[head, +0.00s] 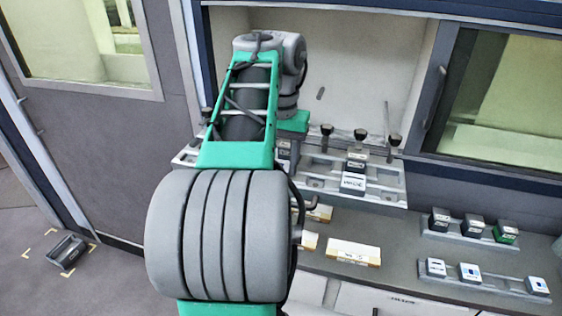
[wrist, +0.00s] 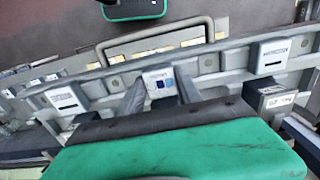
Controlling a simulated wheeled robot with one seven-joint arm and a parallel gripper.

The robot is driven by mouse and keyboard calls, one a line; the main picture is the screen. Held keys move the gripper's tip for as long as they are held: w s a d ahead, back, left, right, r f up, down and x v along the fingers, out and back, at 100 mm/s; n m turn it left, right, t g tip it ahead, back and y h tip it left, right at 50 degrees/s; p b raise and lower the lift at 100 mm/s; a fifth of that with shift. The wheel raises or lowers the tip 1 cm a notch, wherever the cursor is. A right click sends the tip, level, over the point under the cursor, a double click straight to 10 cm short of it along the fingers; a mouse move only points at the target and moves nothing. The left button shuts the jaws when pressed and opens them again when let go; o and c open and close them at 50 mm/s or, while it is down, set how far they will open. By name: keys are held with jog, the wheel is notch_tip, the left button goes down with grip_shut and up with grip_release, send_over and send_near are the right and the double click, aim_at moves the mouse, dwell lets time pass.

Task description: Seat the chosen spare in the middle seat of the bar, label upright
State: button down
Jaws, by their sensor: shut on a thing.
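My gripper (wrist: 160,86) is shut on a small block, the held spare (wrist: 158,78), in the wrist view. Its white label with blue squares faces the camera between the two dark fingers. The grey bar (wrist: 112,82) with its row of seats runs across behind it; I cannot tell whether the spare touches the bar. White-labelled units sit on the bar to the left (wrist: 62,97) and right (wrist: 270,57) of the spare. In the head view the bar (head: 389,190) stands in the bay opening, partly behind my arm; my gripper and the spare are hidden there.
At right on the counter (head: 400,268), an upper rack (head: 455,238) holds dark units and a lower rack (head: 505,283) holds white-and-blue units, with one gap. Black-knobbed clamps (head: 358,135) stand along the bar. A dark tray (head: 67,251) lies on the floor at left.

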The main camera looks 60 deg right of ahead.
jog(key=shift+f, duration=0.25)
jog(key=c, duration=0.7)
grip_release()
notch_tip(320, 180, up, 8)
jog(key=p, duration=0.7)
jog(key=shift+f, duration=0.1)
